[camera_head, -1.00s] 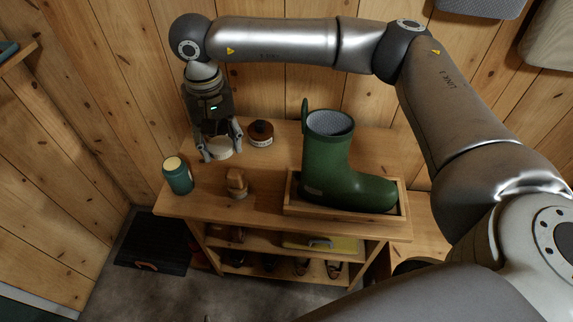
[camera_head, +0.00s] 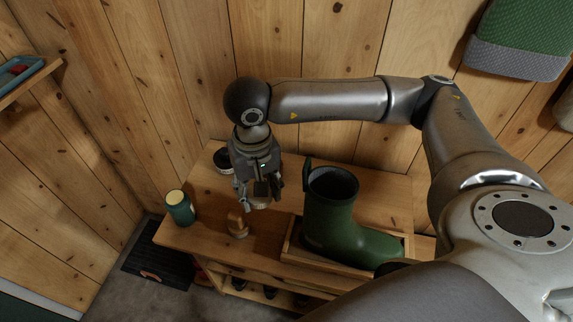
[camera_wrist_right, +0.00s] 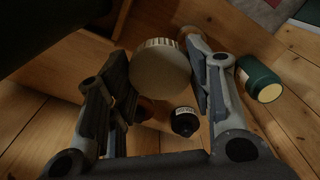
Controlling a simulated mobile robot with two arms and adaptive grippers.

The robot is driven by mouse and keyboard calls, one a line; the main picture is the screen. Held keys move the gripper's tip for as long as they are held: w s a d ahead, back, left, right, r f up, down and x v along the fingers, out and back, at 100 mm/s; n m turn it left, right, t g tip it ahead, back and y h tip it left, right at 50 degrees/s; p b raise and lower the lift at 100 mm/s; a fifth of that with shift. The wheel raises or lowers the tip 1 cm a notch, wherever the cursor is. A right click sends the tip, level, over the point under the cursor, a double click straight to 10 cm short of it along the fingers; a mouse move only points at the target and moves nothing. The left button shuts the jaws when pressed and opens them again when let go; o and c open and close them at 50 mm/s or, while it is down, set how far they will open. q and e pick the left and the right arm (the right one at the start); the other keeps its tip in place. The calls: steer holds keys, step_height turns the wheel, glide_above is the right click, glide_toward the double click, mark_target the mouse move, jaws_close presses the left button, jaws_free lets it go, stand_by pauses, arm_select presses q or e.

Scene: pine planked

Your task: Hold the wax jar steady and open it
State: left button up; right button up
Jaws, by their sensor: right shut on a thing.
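A round cream lid (camera_wrist_right: 160,70) with a ribbed edge sits between the fingers of my right gripper (camera_wrist_right: 158,52) in the right wrist view. In the head view a sliver of this lid (camera_head: 260,206) shows under my right gripper (camera_head: 259,196), which is shut on it over the bench. Whether a wax jar body is under the lid is hidden. A dark round tin or jar (camera_head: 224,158) stands behind and left of the gripper. A dark bottle (camera_wrist_right: 185,121) with a white label shows beyond the lid in the wrist view. My left gripper is not in view.
The wooden bench (camera_head: 188,240) carries a teal jar (camera_head: 180,207) at its left end and a wooden brush (camera_head: 238,223) near the front edge. A green boot (camera_head: 340,220) in a wooden tray (camera_head: 290,240) stands right of the gripper. The plank wall closes the back.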

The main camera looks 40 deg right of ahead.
mark_target(268, 201)
steer(key=m+p, duration=0.1)
steer(key=s+f+p, duration=0.1)
steer(key=shift+s+a+f+m+p, duration=0.1)
steer(key=shift+s+f+m+p, duration=0.15)
steer(key=shift+m+p, duration=0.15)
steer(key=shift+s+d+f+m+p, duration=0.3)
steer(key=shift+d+f+m+p, duration=0.05)
steer(key=shift+f+m+p, duration=0.15)
steer(key=shift+s+f+m, duration=0.25)
steer(key=shift+f+m, duration=0.05)
steer(key=w+d+f+b, duration=0.1)
steer(key=w+d+f, duration=0.1)
steer(key=w+f, duration=0.1)
steer(key=w+d+f+b, duration=0.2)
steer(key=w+d+f, duration=0.1)
steer(key=w, duration=0.1)
steer(key=w+d+f+b, duration=0.2)
steer(key=w+f, duration=0.1)
steer(key=shift+w+d+f, duration=0.15)
steer(key=shift+w+d, duration=0.2)
steer(key=shift+d, duration=0.05)
steer(key=shift+w+d+f+b, duration=0.25)
steer(key=shift+f+b, duration=0.25)
steer(key=shift+b, duration=0.15)
step_height(268, 201, down, 2)
steer(key=shift+f+b, duration=0.25)
steer(key=shift+b, duration=0.25)
steer(key=shift+w+f, duration=0.15)
steer(key=shift+f, duration=0.1)
